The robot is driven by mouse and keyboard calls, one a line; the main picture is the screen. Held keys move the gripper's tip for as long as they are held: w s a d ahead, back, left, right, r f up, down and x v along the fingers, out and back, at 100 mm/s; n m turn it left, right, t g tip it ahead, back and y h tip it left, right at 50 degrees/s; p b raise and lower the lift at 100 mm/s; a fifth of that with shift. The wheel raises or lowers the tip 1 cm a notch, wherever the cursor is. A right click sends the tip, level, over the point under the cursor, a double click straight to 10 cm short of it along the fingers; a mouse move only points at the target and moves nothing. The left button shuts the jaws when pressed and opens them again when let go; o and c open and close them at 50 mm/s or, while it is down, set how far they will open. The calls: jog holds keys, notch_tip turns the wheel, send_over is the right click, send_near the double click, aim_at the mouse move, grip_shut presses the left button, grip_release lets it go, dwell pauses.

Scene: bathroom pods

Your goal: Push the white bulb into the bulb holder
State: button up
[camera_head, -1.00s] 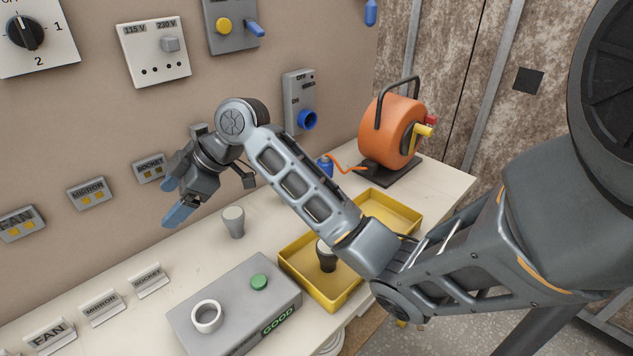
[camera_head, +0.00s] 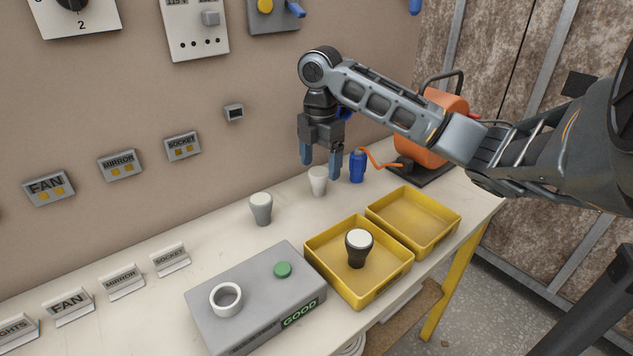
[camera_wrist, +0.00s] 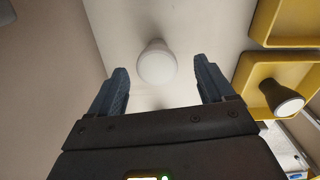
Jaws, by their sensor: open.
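The white bulb (camera_head: 318,184) stands upright on the bench near the wall. My gripper (camera_head: 320,169) points down just above it, jaws open and empty. In the wrist view the white bulb (camera_wrist: 156,64) appears between the two fingers (camera_wrist: 160,72), apart from both. The bulb holder appears to be the white ring (camera_head: 226,311) on top of a grey box (camera_head: 260,316) with a green button and a "GOOD" label. The ring looks empty. A grey bulb (camera_head: 261,210) stands to the left of the white one.
A dark bulb with a white top (camera_head: 357,255) stands in the nearer yellow tray (camera_head: 396,277); the other yellow tray (camera_head: 442,236) is empty. A blue object (camera_head: 357,166) stands right of my gripper, near an orange reel (camera_head: 418,153). Labelled holders line the bench's left.

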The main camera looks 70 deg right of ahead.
aim_at(318, 171)
jog(key=f, duration=0.5)
jog(key=shift+w+f+p, duration=0.25)
jog(key=shift+f+p, duration=0.1)
jog(key=shift+p, duration=0.05)
jog(key=shift+c, duration=0.4)
jog(key=c, duration=1)
